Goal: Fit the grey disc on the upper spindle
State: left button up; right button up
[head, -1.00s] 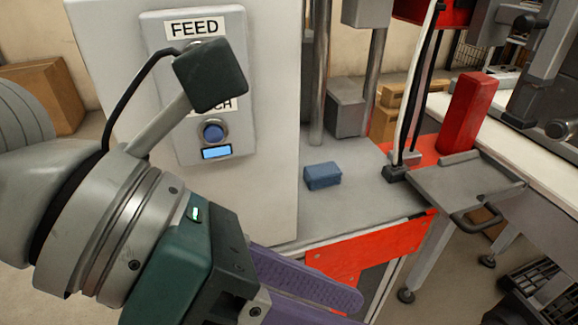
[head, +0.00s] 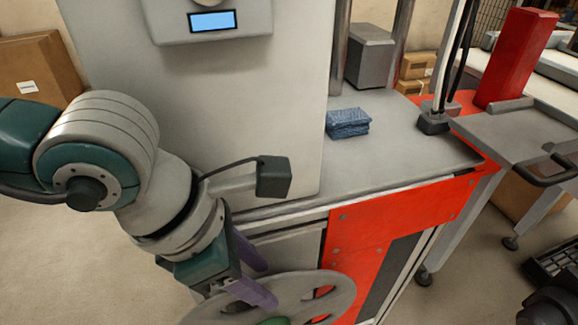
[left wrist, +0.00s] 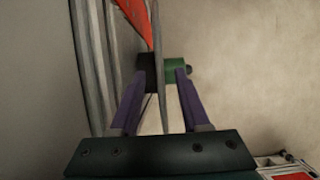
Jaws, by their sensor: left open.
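The grey disc (head: 290,288) is at the bottom of the head view, in front of the machine's red-and-grey side, partly cut off by the frame. It has cut-out holes and a green hub (head: 276,321). My left gripper (head: 268,286) is open, with one purple finger on each side of the disc's rim. In the left wrist view the disc (left wrist: 161,100) shows edge-on between the open fingers, with the green hub part (left wrist: 175,70) beyond it. I cannot tell whether a finger touches it. I cannot make out the upper spindle.
The machine's tall grey cabinet (head: 200,110) stands right behind my left arm. A folded blue cloth (head: 347,122) lies on its worktop (head: 410,150). A red upright block (head: 515,58) and a grey shelf with a handle (head: 525,135) are on the right.

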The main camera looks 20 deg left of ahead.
pick_arm(q)
jog(key=shift+x, duration=1.05)
grip_shut()
jog(key=shift+r, duration=0.1)
dwell(0.6)
